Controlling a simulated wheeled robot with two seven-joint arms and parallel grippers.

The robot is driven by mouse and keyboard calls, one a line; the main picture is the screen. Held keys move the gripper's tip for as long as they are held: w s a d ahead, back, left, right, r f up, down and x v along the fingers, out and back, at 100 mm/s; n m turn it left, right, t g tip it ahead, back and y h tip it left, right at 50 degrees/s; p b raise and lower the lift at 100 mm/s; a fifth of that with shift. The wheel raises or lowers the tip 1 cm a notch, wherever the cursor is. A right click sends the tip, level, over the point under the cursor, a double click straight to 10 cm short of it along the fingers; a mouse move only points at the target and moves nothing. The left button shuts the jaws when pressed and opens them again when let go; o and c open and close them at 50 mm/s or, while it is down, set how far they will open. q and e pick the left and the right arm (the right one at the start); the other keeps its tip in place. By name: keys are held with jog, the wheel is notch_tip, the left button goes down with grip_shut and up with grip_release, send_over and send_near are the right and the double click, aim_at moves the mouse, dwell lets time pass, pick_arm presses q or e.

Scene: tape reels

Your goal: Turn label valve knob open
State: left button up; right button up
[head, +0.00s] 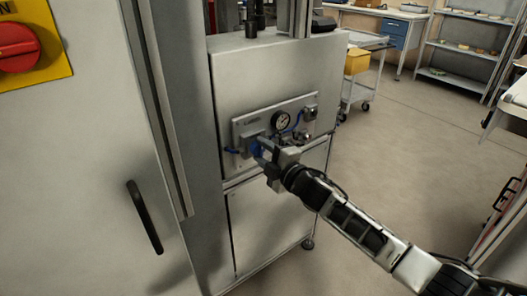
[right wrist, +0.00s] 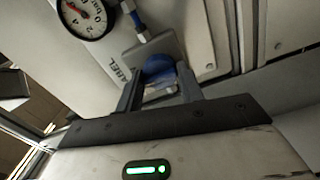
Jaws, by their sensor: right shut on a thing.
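The label valve knob (right wrist: 186,78) is blue and sits by a plate marked LABEL (right wrist: 138,66) in the right wrist view. In the head view the knob (head: 257,147) is mostly hidden behind my right gripper. My right gripper (head: 263,153) reaches the valve panel (head: 240,127) from the right. In the right wrist view its two dark fingers (right wrist: 158,88) are on either side of the blue knob, shut on it. How far the knob is turned cannot be told. My left gripper is not in view.
A pressure gauge (head: 281,121) and blue tubing sit on the panel close to the gripper. A grey cabinet door with a black handle (head: 145,217) stands at the left, below a red switch (head: 20,47). A cart (head: 362,82) stands behind; the floor at right is mostly clear.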

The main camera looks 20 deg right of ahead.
dwell(0.3)
jog(key=o, duration=1)
jog(key=shift+s, duration=0.1)
jog(key=v, duration=1.6)
jog(key=s+a+f+m+g+h, duration=0.1)
jog(key=s+a+f+m+g, duration=0.1)
jog(key=s+m, duration=0.4)
jog(key=s+a+f+m+g+h+p, duration=0.1)
jog(key=s+a+f+m+g, duration=0.1)
jog(key=s+a+f+m, duration=0.2)
jog(key=s+a+f+m+g+p, duration=0.1)
jog(key=s+a+f+m+g, duration=0.1)
jog(key=s+a+f+m, duration=0.2)
jog(key=shift+s+f+m+h, duration=0.15)
jog(key=shift+s+f+m, duration=0.25)
jog(key=shift+s+m, duration=0.25)
jog(key=shift+s+f+m+h, duration=0.1)
jog(key=shift+s+f+m, duration=0.3)
jog(key=shift+s+m, duration=0.25)
jog(key=shift+s+f+m+h, duration=0.15)
jog(key=shift+s+f+m, duration=0.35)
jog(key=shift+s, duration=0.3)
